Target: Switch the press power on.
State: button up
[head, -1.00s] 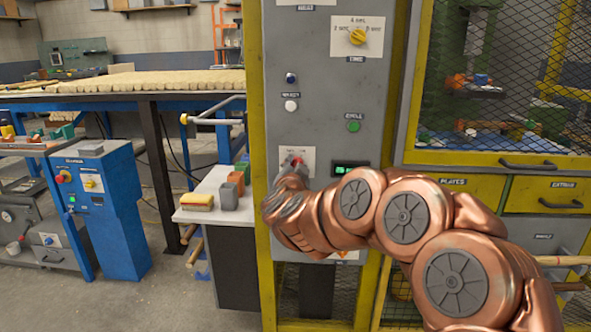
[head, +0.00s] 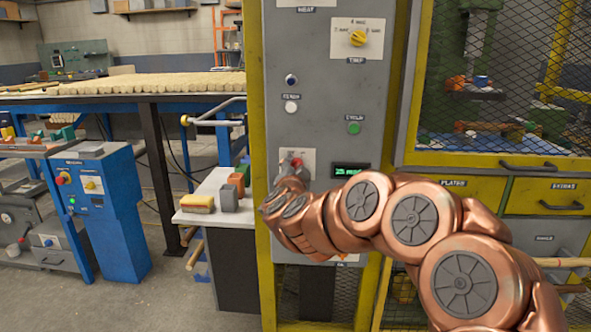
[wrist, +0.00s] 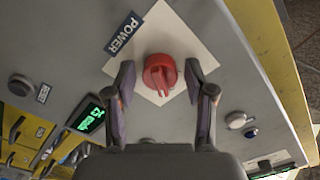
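The red rotary power knob (wrist: 160,72) sits on a white plate labelled POWER (wrist: 122,33) on the grey press panel. Its raised grip points toward the bottom of the wrist view. My gripper (wrist: 160,79) is open, with one dark finger on each side of the knob and a visible gap on both sides. In the head view the knob (head: 296,162) shows just above my gripper, which hides part of its plate. A small display (head: 351,170) to the right of the knob is lit with green characters.
The panel also carries a green button (head: 353,128), a white button (head: 291,107), a dark button (head: 291,80) and a yellow selector (head: 357,38). Yellow frame posts flank the panel. A blue control box (head: 110,215) stands at left, apart from it.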

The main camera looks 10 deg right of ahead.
jog(key=shift+o, duration=0.2)
jog(key=v, duration=1.2)
dwell(0.4)
jog(key=s+a+r+n+g+y+p, duration=0.1)
jog(key=s+a+r+n+y+p, duration=0.1)
jog(key=a+r+n+y+p, duration=0.5)
jog(key=s+a+n+g+y+p, duration=0.4)
jog(key=s+a+g+p, duration=0.1)
jog(key=s+p, duration=0.25)
jog(key=s+d+g+h+p, duration=0.1)
jog(key=s+d+g+p, duration=0.3)
jog(key=s, duration=0.7)
jog(key=s+d+n+g+h+p, duration=0.1)
jog(key=s+d+g+p, duration=0.3)
jog(key=s, duration=0.7)
jog(key=s+d+r+g+h+p, duration=0.1)
jog(key=s+d+g+h+p, duration=0.2)
jog(key=s, duration=0.8)
jog(key=d+g+p, duration=0.2)
jog(key=d, duration=0.2)
jog(key=shift+d, duration=0.4)
